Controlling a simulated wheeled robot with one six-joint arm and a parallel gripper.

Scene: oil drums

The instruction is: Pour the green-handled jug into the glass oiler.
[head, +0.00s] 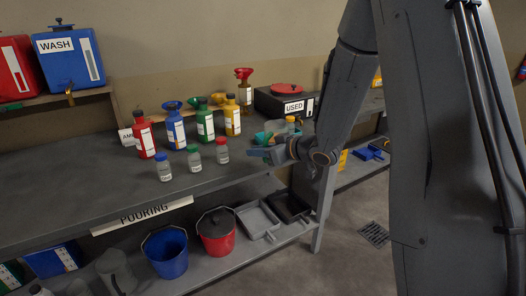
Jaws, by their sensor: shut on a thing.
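My gripper (266,152) is at the right part of the bench, above the front edge. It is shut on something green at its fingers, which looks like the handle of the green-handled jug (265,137). The jug is small here and mostly hidden by my gripper and arm, so its tilt and contents cannot be told. Several small clear bottles stand left of my gripper: one with a blue cap (164,167), one with a green cap (194,159) and one with a red cap (221,151). I cannot tell which thing is the glass oiler.
Tall red (144,136), blue (176,130), green (205,125) and yellow (232,117) bottles stand behind. A dark box marked USED (272,104) is at the back. Buckets (166,254) and trays (257,220) sit on the lower shelf. The left bench top is clear.

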